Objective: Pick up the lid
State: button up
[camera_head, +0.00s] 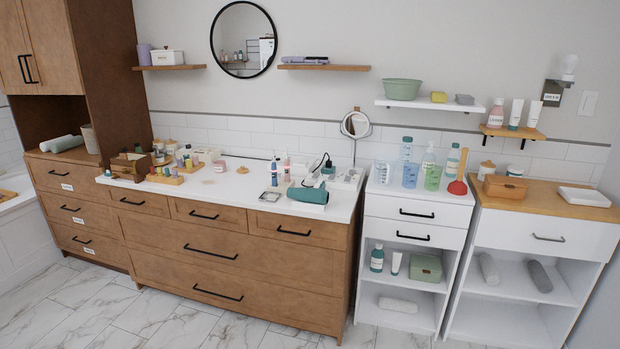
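No lid stands out clearly, and I cannot tell which thing is the lid. A small flat tan piece (208,182) lies loose on the white counter (240,200) among the toiletries; it is too small to identify. On the right cabinet, a white jar (486,171) has a wooden-looking top, and a second white jar (514,171) stands behind a brown box (504,187). An open wooden box (131,166) sits at the counter's left end. My gripper is not in view.
The marble floor (90,300) in front is clear.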

aim_at(242, 169)
jog(key=u, duration=0.15)
jog(key=i, duration=0.8)
jog(key=u, duration=0.55)
jog(key=i, duration=0.8)
jog(key=u, duration=0.85)
jog(key=i, duration=0.6)
jog(key=u, duration=0.6)
jog(key=i, duration=0.7)
jog(key=u, duration=0.3)
